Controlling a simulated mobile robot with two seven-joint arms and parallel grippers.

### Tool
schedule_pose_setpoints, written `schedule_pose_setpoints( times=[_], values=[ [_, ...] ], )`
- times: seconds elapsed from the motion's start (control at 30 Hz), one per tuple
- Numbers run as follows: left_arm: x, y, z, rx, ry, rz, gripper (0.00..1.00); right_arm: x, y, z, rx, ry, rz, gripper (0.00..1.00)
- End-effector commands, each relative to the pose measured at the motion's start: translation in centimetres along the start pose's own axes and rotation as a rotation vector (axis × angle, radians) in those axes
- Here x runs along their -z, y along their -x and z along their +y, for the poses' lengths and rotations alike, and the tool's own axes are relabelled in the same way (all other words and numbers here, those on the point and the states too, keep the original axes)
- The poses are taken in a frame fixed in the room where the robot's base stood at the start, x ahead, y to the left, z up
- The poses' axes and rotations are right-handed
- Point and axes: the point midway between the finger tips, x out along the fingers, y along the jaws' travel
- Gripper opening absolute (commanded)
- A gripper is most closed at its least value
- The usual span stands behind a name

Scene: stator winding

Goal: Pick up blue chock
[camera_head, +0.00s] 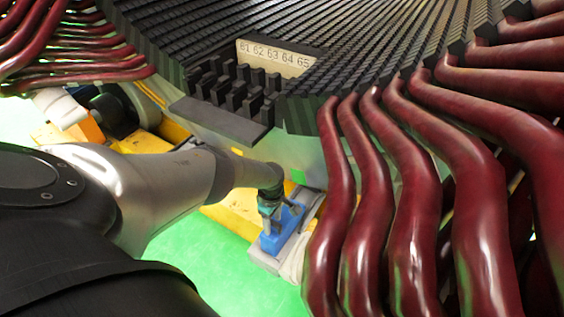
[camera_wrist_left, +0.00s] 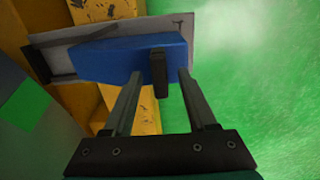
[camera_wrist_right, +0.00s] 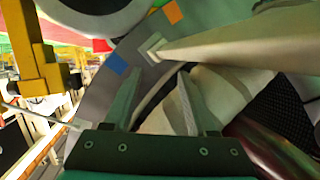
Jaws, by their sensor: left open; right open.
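The blue chock (camera_head: 272,243) lies on a grey tray (camera_head: 262,258) low in the middle of the head view. In the left wrist view the blue chock (camera_wrist_left: 105,62) is a long block with an upright black peg (camera_wrist_left: 160,82) near its right end. My left gripper (camera_head: 270,206) is over the chock, pointing down. In the left wrist view its open fingers (camera_wrist_left: 159,74) stand on either side of the peg, with gaps to it. My right gripper (camera_wrist_right: 158,74) is open and empty, away from the chock; it is not seen in the head view.
Thick dark red coils (camera_head: 415,200) hang just right of the chock. The black slotted stator (camera_head: 340,60) and a row of black blocks (camera_head: 238,90) are above. A yellow frame (camera_head: 228,212) runs beside the tray. Green floor (camera_head: 235,275) is open below.

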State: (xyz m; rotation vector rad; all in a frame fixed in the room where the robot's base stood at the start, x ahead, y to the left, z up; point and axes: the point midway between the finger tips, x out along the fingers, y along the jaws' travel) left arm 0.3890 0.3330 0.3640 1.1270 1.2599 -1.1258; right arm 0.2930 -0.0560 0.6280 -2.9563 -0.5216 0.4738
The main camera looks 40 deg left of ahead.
Motion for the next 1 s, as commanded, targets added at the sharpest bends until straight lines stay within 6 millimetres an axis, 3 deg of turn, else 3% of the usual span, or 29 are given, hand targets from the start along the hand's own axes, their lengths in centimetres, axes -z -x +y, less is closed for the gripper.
schedule_pose_setpoints(
  times=[0.3,0.6,1.0],
  values=[
    [-0.01,-0.89,0.00,0.000,-0.003,0.001,0.57,0.54,0.35,-1.01,0.025,-0.027,0.125,0.57],
    [-0.03,-0.88,0.01,0.000,-0.003,0.000,0.57,0.70,0.42,-1.11,0.027,-0.030,0.137,0.57],
    [-0.03,-0.88,0.01,0.000,-0.003,0.000,0.14,0.66,0.41,-1.09,0.026,-0.030,0.135,0.57]
  ],
)
